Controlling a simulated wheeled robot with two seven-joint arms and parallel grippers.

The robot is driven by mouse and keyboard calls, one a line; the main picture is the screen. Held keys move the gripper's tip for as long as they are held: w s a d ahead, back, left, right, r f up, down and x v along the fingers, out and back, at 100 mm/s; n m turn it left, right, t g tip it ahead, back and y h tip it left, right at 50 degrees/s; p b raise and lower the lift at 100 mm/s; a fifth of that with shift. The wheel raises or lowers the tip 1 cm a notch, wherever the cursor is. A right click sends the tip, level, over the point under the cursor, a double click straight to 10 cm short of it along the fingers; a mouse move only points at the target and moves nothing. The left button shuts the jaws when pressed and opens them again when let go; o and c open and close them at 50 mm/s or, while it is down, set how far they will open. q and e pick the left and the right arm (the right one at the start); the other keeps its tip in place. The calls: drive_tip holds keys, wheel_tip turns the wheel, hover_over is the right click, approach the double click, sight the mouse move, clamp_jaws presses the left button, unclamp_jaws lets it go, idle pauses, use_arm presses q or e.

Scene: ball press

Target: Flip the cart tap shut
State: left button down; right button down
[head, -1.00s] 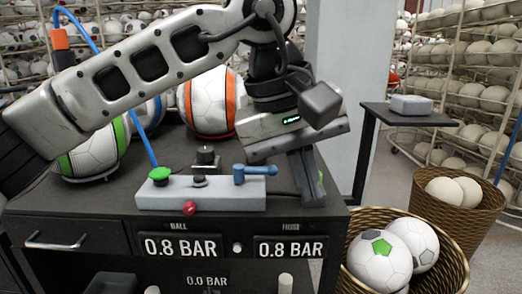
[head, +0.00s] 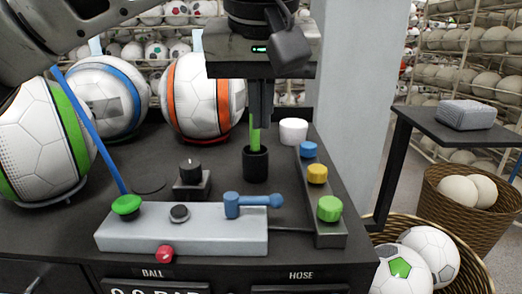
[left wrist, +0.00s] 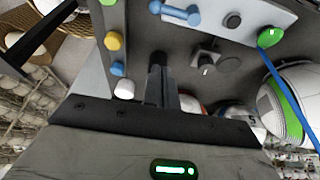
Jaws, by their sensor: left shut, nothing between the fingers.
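The cart tap is a blue lever (head: 252,203) on the grey control block (head: 185,232), with its handle pointing right in the head view. It also shows at the top of the left wrist view (left wrist: 178,14). My left gripper (head: 262,120) is shut and empty, pointing down, behind and above the tap and apart from it. Its fingers overlap a green upright piece above a black cup (head: 256,165) in the head view; I cannot tell whether they touch. My right gripper is not in view.
The block also carries a green button (head: 126,206), a black knob and a red knob (head: 165,253). A strip with blue, yellow and green buttons (head: 329,209) stands to the right. Balls (head: 198,98) sit behind. A basket (head: 440,275) is at the right.

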sight(253, 201)
use_arm(q)
drive_tip(key=x, duration=1)
drive_tip(key=s, duration=0.3)
drive_tip(key=shift+s+p, duration=0.25)
drive_tip(key=shift+p, duration=0.05)
drive_tip(key=shift+s+f, duration=0.15)
drive_tip(key=shift+s, duration=0.1)
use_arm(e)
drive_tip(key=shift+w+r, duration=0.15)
